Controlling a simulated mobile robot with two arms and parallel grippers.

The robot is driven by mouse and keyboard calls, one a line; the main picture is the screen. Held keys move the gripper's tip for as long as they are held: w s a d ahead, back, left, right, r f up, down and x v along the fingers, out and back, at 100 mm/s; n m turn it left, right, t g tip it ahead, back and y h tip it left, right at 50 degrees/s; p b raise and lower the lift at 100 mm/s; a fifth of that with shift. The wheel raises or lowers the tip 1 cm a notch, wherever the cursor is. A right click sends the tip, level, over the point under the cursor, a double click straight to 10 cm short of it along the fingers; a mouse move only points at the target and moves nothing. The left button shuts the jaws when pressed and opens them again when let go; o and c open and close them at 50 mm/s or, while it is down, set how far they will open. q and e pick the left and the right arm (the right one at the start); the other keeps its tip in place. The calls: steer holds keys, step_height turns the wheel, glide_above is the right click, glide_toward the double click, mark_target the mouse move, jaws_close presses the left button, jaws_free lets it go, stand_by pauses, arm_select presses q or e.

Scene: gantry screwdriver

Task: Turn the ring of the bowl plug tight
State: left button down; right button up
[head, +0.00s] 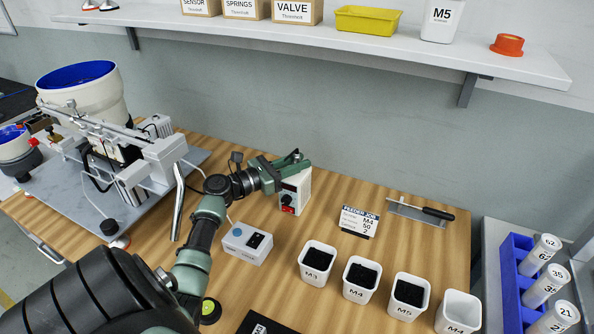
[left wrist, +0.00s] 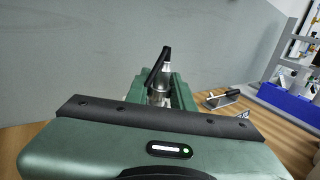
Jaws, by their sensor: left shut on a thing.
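My left gripper (head: 292,165) reaches in over the top of a white control box (head: 295,197) with a red switch and a black knob. In the left wrist view a metal ring of the bowl plug (left wrist: 158,93) sits between the two green fingers, with a black lead (left wrist: 159,62) rising from it at a tilt. The left gripper is shut on this plug. In the head view the fingers hide most of the plug, so how far the ring is turned cannot be told. My right gripper is not in view.
A feeder with a blue-lined bowl (head: 80,85) stands at left. A grey-white box (head: 247,243), a job card (head: 359,221) and several white bins (head: 361,279) are nearby. A trowel-like tool (head: 420,209) lies at the back right. A shelf (head: 330,37) runs above.

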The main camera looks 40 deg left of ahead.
arm_select(q)
steer(key=shift+m+h, duration=0.4)
steer(key=shift+h, duration=0.2)
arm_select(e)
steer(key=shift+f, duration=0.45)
arm_select(q)
steer(key=c, duration=1.2)
jaws_free()
step_height(320, 180, up, 20)
steer(key=shift+p, duration=0.9)
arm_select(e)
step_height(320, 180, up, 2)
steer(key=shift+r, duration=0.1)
arm_select(q)
steer(key=shift+r, duration=0.1)
